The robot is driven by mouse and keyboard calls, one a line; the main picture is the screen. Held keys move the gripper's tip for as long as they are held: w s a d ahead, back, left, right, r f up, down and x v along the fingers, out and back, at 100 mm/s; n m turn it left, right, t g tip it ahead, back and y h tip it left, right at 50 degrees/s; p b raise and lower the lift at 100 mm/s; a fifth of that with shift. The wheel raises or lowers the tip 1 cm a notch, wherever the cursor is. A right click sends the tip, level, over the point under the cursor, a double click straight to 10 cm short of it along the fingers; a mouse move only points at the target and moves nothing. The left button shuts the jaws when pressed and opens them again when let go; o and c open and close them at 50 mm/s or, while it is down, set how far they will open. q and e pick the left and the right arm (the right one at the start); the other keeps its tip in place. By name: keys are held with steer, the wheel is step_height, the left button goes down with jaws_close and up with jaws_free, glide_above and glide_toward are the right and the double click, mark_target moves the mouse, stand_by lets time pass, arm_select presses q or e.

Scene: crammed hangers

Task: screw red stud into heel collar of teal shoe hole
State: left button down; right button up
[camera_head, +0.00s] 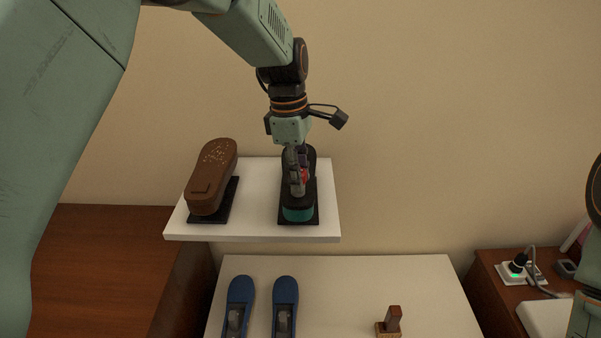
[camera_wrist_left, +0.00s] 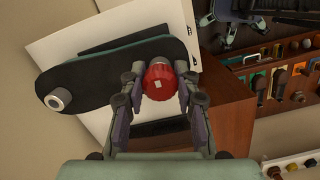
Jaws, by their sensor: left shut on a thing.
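The teal shoe (camera_head: 298,213) lies sole-up on a dark base on the white shelf. In the left wrist view its dark sole (camera_wrist_left: 105,72) has a grey ring-like collar (camera_wrist_left: 59,98) at its left end. My left gripper (camera_head: 299,188) points down over the shoe. It is shut on the red stud (camera_head: 305,175), which also shows between the fingers in the left wrist view (camera_wrist_left: 159,82). The stud is over the shoe's other end and hides what lies beneath it. I cannot tell whether it is in a collar. My right gripper is out of view.
A brown shoe (camera_head: 212,176) on a dark base stands left on the white shelf (camera_head: 255,231). Below, a white table (camera_head: 350,285) holds two blue shoes (camera_head: 239,300) and a small wooden block (camera_head: 389,326). A wooden cabinet with a socket (camera_head: 518,268) is at right.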

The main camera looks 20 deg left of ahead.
arm_select(q)
steer(key=c, duration=1.3)
jaws_free()
steer(key=shift+a+r, duration=0.1)
steer(key=shift+o, duration=0.6)
steer(key=shift+a, duration=0.2)
steer(key=shift+d+n, duration=0.2)
steer(key=shift+n, duration=0.7)
steer(key=shift+n+t, duration=0.3)
steer(key=shift+n, duration=0.8)
steer(key=n, duration=0.3)
steer(key=shift+a, duration=0.15)
steer(key=n, duration=0.4)
steer(key=shift+d+t+y, duration=0.2)
steer(key=shift+t+y, duration=0.1)
steer(key=shift+a+n, duration=0.1)
steer(key=shift+n, duration=0.4)
